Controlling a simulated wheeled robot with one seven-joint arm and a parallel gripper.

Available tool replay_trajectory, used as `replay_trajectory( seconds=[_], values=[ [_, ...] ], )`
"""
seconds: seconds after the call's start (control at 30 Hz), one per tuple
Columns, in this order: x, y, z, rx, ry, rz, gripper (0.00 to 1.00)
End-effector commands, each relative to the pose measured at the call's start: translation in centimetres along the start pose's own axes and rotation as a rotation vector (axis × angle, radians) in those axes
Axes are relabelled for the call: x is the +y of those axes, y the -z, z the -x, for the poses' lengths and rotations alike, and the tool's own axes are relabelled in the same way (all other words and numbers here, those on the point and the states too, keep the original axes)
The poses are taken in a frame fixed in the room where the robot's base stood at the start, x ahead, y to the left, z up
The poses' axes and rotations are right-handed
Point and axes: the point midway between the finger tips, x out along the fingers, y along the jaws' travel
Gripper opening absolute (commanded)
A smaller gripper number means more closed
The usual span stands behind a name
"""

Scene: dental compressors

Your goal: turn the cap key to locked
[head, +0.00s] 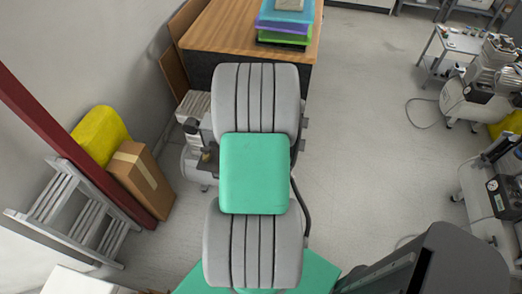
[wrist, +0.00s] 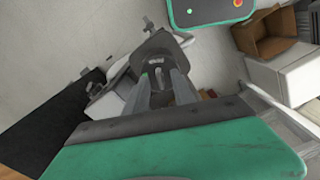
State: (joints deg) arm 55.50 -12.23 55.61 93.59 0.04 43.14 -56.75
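In the wrist view my gripper (wrist: 159,76) reaches away from the camera with two grey fingers, and a gap shows between them. Their tips meet or overlap a dark piece (wrist: 156,48) with small pale marking. I cannot tell whether this is the cap key, or whether the fingers hold it. In the head view a pale grey compressor (head: 195,158) stands on the floor to the left of my arm, partly covered by it. My gripper is hidden under the arm there. The key's position and any locked mark cannot be read.
A wooden-topped desk (head: 225,30) with stacked boxes (head: 286,22) stands behind the arm. A cardboard box (head: 142,180), yellow object (head: 100,138), red post (head: 70,135) and ladder (head: 65,210) crowd the left. Other compressors (head: 485,90) stand right. Floor between is clear.

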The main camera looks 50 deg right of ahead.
Motion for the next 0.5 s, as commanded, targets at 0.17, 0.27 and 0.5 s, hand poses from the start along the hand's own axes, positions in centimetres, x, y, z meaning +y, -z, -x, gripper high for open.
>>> replay_trajectory(
  seconds=[0.17,0.27,0.5],
  values=[
    [0.02,0.04,-0.27,0.001,-0.002,0.0,0.3],
    [0.01,0.03,-0.26,0.001,-0.001,0.0,0.29],
    [0.01,0.03,-0.23,0.001,-0.001,0.0,0.1]
  ],
)
